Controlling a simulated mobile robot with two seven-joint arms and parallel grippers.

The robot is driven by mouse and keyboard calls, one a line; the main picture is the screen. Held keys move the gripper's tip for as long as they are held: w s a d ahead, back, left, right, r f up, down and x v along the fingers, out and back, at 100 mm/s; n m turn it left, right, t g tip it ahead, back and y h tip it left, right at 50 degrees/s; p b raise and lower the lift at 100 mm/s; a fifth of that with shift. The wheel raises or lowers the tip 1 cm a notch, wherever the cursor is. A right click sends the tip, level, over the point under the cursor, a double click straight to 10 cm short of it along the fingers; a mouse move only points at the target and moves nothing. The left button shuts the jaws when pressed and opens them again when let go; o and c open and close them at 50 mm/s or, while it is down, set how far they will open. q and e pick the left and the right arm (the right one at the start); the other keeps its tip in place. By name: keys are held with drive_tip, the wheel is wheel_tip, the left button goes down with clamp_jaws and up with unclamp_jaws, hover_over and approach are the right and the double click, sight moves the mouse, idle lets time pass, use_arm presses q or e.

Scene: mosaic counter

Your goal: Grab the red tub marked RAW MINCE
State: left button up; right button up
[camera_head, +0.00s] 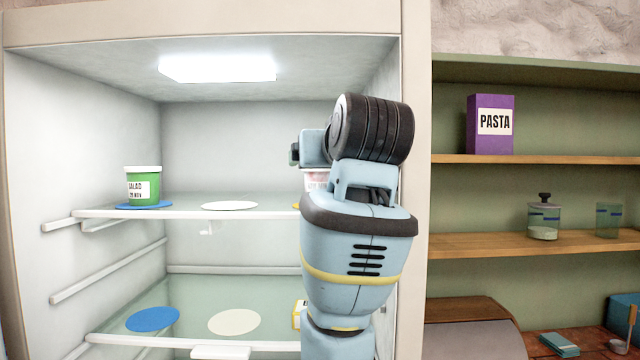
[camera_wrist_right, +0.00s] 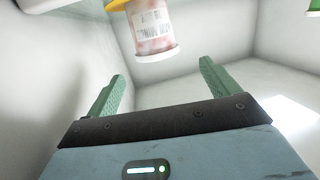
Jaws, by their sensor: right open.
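A tub with pink-red mottled sides, a pale lid and a white label (camera_wrist_right: 152,28) stands on a yellow mat (camera_wrist_right: 118,4) in the right wrist view, which shows the fridge upside down. Its label print is too small to read surely. In the head view a strip of the tub (camera_head: 315,180) shows on the upper shelf, mostly hidden behind my right arm. My right gripper (camera_wrist_right: 162,70) is open and empty, its green fingers apart and the tub beyond their tips, not between them. My left gripper is out of view.
A green salad tub (camera_head: 143,184) stands on a blue mat at the left of the upper fridge shelf (camera_head: 185,213). An empty white mat (camera_head: 229,206) lies beside it. The lower shelf has blue (camera_head: 152,319) and cream mats. The fridge's right wall is close to my arm.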

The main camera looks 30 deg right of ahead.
sight(314, 179)
drive_tip(key=x, duration=0.4)
drive_tip(key=f+x, duration=0.1)
drive_tip(key=x, duration=0.1)
drive_tip(key=shift+w+d+f, duration=0.1)
drive_tip(key=shift+w+d, duration=0.05)
drive_tip(key=shift+d, duration=0.1)
drive_tip(key=shift+w+d, duration=0.15)
drive_tip(key=shift+w, duration=0.25)
drive_tip(key=c, duration=1.1)
drive_tip(key=shift+c, duration=0.5)
